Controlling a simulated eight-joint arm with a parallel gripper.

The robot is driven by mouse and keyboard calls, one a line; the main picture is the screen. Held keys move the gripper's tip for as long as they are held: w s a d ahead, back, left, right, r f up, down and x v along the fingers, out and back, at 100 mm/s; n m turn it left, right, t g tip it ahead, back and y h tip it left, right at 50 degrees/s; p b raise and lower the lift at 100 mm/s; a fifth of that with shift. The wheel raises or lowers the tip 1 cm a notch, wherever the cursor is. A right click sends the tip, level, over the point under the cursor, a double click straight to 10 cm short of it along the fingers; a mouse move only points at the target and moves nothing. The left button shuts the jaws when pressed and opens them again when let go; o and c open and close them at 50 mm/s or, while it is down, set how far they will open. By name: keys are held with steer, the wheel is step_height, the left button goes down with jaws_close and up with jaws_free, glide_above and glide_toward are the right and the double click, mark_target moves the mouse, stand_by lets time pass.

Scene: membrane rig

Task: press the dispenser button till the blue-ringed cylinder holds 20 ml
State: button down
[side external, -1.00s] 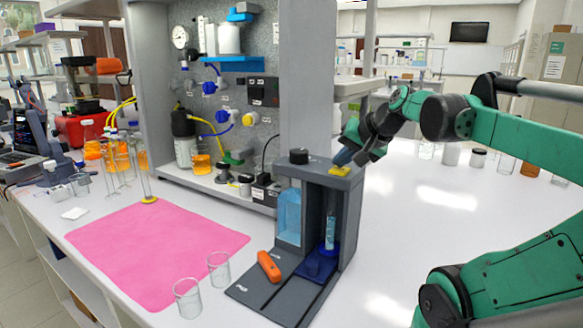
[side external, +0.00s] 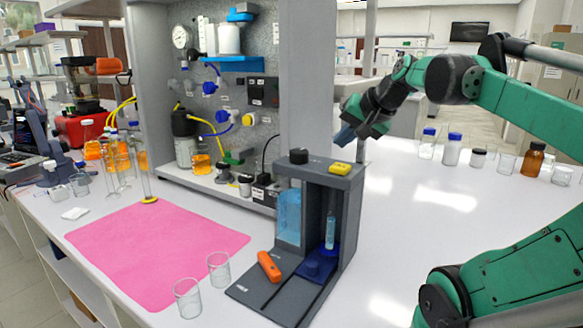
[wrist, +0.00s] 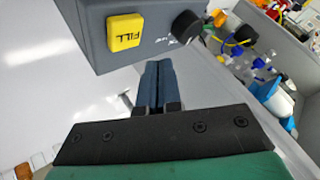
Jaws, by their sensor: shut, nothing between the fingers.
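The grey dispenser (side external: 343,215) stands on the white bench with a blue liquid bottle (side external: 289,214) in its left bay. Its yellow button (side external: 340,169) is on the top; in the wrist view the button (wrist: 124,32) reads FILL. The blue-ringed cylinder (side external: 331,230) stands upright in the right bay on a blue base, with light blue liquid inside; its scale is too small to read. My gripper (side external: 344,136) is shut and empty, above and slightly right of the button, clear of it. The wrist view shows its closed blue fingers (wrist: 158,78) beside the dispenser top.
An orange object (side external: 269,266) lies on the dispenser's foot. Two empty beakers (side external: 188,298) stand in front, beside a pink mat (side external: 155,250). A grey panel (side external: 225,130) with fittings rises behind. Bottles and jars (side external: 452,149) line the bench's back right; the bench between is clear.

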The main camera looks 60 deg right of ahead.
steer(key=shift+r, duration=1.45)
steer(key=w+a+f+n+g+y, duration=0.1)
steer(key=w+a+f+n+y, duration=0.2)
steer(key=a+f+n, duration=1)
steer(key=a+f, duration=0.3)
steer(key=a, duration=0.4)
steer(key=shift+w+n+y, duration=0.2)
steer(key=shift+n+y, duration=0.2)
